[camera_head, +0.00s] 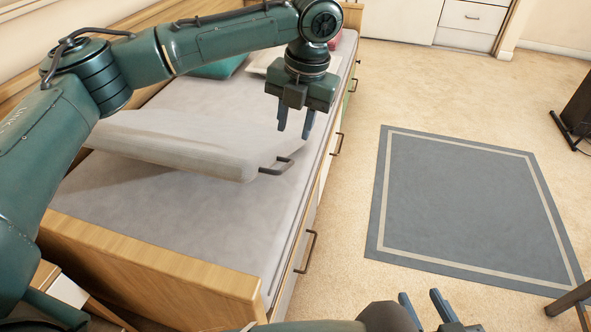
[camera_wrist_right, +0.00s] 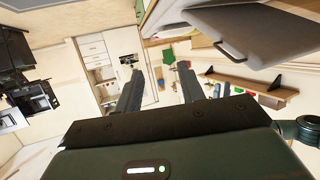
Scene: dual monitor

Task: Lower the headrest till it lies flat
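The headrest (camera_head: 185,140) is a thick pale grey panel on the bed, tilted, with its near edge raised above the mattress. A dark handle (camera_head: 276,166) sticks out at its right end. In the right wrist view the headrest (camera_wrist_right: 265,30) and its handle (camera_wrist_right: 230,50) show at the upper right. My left gripper (camera_head: 295,126) is open and empty, above and a little right of the handle, pointing down and apart from it. My right gripper (camera_head: 421,308) is open and empty, low at the bottom edge, away from the headrest; its fingers (camera_wrist_right: 160,88) show apart in the wrist view.
The wooden bed frame (camera_head: 150,257) has drawers with handles along its right side. Pillows (camera_head: 218,68) lie at the far end. A grey rug (camera_head: 470,205) lies on the open floor to the right. A dark stand (camera_head: 575,115) is at the right edge.

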